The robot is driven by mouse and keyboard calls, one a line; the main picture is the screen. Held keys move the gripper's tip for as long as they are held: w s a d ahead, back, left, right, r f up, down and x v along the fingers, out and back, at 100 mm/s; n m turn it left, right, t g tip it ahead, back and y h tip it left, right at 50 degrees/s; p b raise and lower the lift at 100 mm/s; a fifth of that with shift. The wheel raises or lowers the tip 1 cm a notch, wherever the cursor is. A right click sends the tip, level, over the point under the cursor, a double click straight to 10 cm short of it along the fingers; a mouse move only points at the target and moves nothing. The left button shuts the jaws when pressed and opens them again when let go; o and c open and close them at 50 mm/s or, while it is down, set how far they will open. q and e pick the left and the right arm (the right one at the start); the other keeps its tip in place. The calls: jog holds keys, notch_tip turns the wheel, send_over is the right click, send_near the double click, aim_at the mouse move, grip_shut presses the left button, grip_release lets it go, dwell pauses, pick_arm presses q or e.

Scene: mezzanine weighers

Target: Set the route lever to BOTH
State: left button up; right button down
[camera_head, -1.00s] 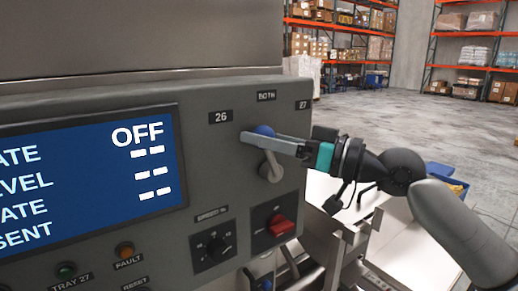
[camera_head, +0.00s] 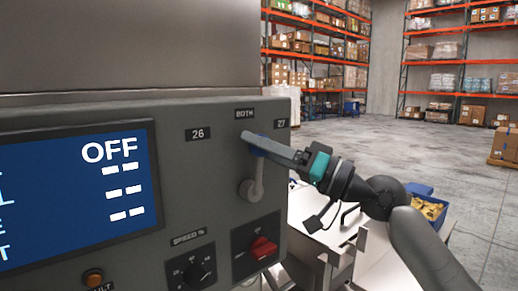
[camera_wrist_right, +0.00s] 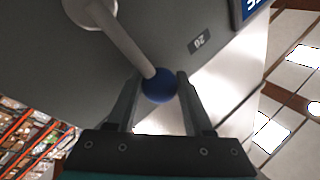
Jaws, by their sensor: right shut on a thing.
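The route lever (camera_head: 256,176) is a grey handle on the control panel, with a blue knob that also shows in the right wrist view (camera_wrist_right: 158,86). The lever stands nearly upright below the BOTH label (camera_head: 244,113), leaning slightly right in the head view. My left gripper is not in view.
A screen (camera_head: 80,185) reading OFF fills the panel's left. A speed dial (camera_head: 196,272) and a red switch (camera_head: 262,248) sit below the lever. A blue bin (camera_head: 428,208) with yellowish contents stands at the right. Open floor and shelving lie behind.

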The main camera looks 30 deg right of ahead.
jog(key=c, duration=0.6)
grip_release()
jog(key=shift+s+d+f+b, duration=0.35)
jog(key=shift+s+d+b, duration=0.05)
jog(key=shift+s+b, duration=0.15)
jog(key=b+v, duration=0.6)
jog(key=v, duration=0.7)
jog(key=shift+s+d, duration=0.2)
jog(key=shift+s, duration=0.15)
